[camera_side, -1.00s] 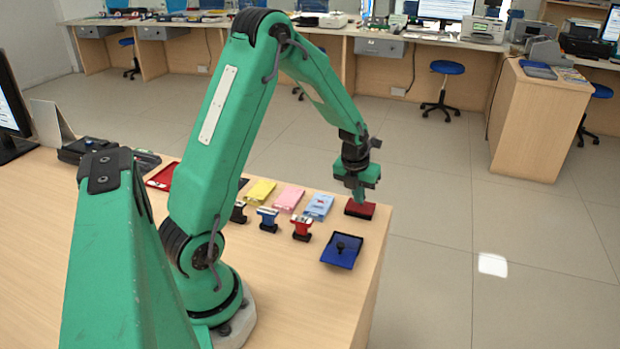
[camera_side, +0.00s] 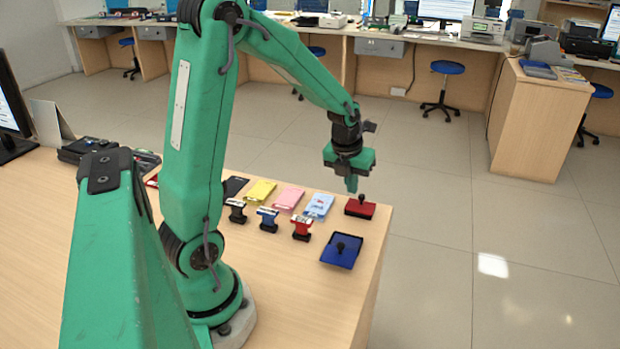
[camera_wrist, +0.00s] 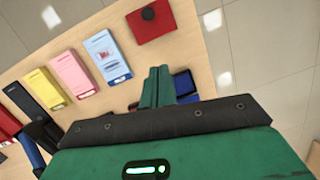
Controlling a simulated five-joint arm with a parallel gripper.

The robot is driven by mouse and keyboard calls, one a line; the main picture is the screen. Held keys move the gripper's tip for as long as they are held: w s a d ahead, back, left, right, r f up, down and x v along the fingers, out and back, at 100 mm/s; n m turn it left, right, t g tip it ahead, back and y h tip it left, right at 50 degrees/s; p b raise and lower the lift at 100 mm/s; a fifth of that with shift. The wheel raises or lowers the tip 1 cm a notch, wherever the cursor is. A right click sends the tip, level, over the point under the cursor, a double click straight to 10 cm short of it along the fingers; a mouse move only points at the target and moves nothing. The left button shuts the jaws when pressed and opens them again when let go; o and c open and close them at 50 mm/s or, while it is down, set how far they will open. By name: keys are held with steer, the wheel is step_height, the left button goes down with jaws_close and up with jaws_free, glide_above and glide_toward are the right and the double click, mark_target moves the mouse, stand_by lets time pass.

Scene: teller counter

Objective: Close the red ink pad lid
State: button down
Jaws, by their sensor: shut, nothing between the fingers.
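The red ink pad (camera_side: 360,208) lies near the far right corner of the counter, its red lid flat on top with a dark knob standing up. It also shows at the top of the wrist view (camera_wrist: 152,25). My gripper (camera_side: 351,186) is shut and empty. It hangs above and slightly to the left of the red pad, apart from it. In the wrist view its fingertips (camera_wrist: 158,72) point toward the pad with bare counter between.
Red, blue and black stamps (camera_side: 268,219) stand to the left. Light blue, pink and yellow packets (camera_side: 289,199) lie behind them. The counter (camera_side: 290,290) ends just right of the pads.

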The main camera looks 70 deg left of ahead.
steer(key=shift+v, duration=1.7)
steer(key=shift+d, duration=0.2)
steer(key=s+d+r+n+t, duration=0.1)
steer(key=s+d+r+n, duration=0.4)
steer(key=n, duration=0.9)
steer(key=s+d+r+n+t, duration=0.2)
steer(key=s+d+r+n, duration=0.3)
steer(key=n, duration=1)
steer(key=s+d, duration=0.3)
steer(key=s, duration=0.2)
steer(key=shift+d+r+h, duration=0.3)
steer(key=shift+h, duration=0.1)
steer(key=shift+s, duration=0.1)
